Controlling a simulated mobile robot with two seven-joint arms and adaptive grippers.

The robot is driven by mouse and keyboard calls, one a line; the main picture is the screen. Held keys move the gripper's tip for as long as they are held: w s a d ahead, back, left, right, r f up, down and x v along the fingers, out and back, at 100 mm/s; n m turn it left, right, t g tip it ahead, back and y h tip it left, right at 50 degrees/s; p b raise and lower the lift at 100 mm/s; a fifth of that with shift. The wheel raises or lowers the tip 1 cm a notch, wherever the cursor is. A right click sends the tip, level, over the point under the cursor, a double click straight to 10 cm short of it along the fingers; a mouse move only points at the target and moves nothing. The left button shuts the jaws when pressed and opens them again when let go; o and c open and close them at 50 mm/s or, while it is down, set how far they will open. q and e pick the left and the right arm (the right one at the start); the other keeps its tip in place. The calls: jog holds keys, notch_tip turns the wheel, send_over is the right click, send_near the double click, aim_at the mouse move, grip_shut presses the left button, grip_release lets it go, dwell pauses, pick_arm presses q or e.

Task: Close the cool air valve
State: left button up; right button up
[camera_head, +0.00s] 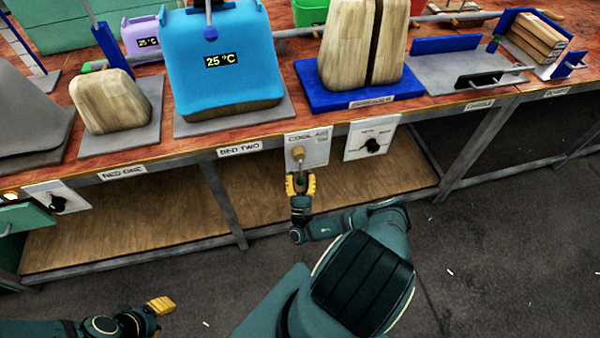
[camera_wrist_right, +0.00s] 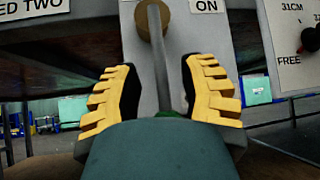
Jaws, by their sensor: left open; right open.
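The cool air valve is on a white panel (camera_head: 318,151) on the bench's front edge, under a label reading COOL AIR. Its brass hub (camera_head: 298,153) shows in the head view, and the hub (camera_wrist_right: 152,22) is at the top of the right wrist view. A grey lever (camera_wrist_right: 158,62) hangs down from the hub, left of the word ON. My right gripper (camera_head: 300,184) is just below the hub, open, with its yellow fingers (camera_wrist_right: 160,88) on either side of the lever and gaps showing. My left gripper (camera_head: 161,305) is low at the lower left, away from the bench.
A second panel with a black dial (camera_head: 373,146) is right of the valve. A BED TWO label (camera_head: 240,149) is to its left. Above stand a blue cover reading 25 °C (camera_head: 225,62) and a wooden block (camera_head: 350,45) on a blue base.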

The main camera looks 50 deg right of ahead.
jog(key=v, duration=0.6)
jog(key=shift+a+f, duration=0.1)
jog(key=shift+a, duration=0.1)
